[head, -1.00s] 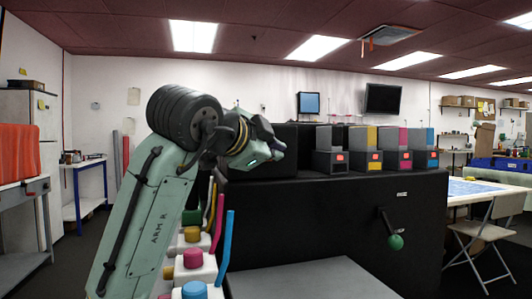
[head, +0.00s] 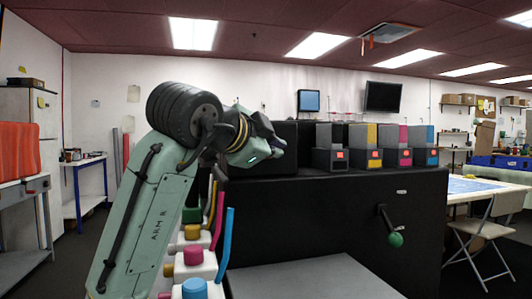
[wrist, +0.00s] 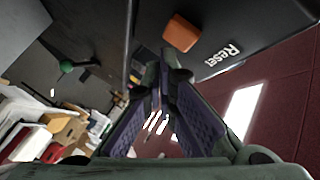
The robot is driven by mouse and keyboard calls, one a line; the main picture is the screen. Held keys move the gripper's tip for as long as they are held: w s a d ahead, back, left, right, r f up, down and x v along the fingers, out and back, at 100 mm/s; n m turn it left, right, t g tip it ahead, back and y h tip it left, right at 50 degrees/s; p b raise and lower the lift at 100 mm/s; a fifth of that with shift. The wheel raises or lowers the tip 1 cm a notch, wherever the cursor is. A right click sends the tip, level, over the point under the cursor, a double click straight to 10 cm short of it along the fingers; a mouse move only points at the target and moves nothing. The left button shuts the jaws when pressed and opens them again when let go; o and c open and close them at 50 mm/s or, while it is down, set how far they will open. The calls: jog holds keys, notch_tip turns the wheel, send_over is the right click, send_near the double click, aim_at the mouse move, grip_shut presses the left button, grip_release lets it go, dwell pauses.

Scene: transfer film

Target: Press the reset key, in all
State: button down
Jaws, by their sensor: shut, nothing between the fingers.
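An orange key (wrist: 182,32) sits on a dark panel in the wrist view, beside the white word "Reset" (wrist: 221,54). My gripper (wrist: 166,68) is shut and empty, with its fingertips just short of or at the key's lower edge. I cannot tell whether they touch it. In the head view my gripper (head: 272,142) is at the black box (head: 293,138) on the left end of the black cabinet (head: 320,215). The key is hidden in the head view.
Black, yellow, magenta and cyan units with small orange labels stand to the right on the cabinet. A green-knobbed lever (head: 396,240) hangs on its front. Coloured-capped containers (head: 195,288) stand beside my arm. A grey surface (head: 315,278) lies in front.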

jog(key=shift+w, duration=0.1)
jog(key=shift+w+a+p, duration=0.15)
jog(key=shift+w+p, duration=0.15)
jog(key=shift+p, duration=0.05)
jog(key=shift+w+a+p, duration=0.1)
jog(key=shift+w+p, duration=0.3)
jog(key=shift+w, duration=0.05)
dwell(0.8)
dwell(0.4)
jog(key=shift+s+d, duration=0.25)
jog(key=shift+s, duration=0.6)
jog(key=shift+s, duration=0.1)
jog(key=s, duration=0.1)
jog(key=s+d+b, duration=0.1)
jog(key=s, duration=0.2)
jog(key=shift+s+d, duration=0.25)
jog(key=shift+s, duration=0.05)
dwell(0.3)
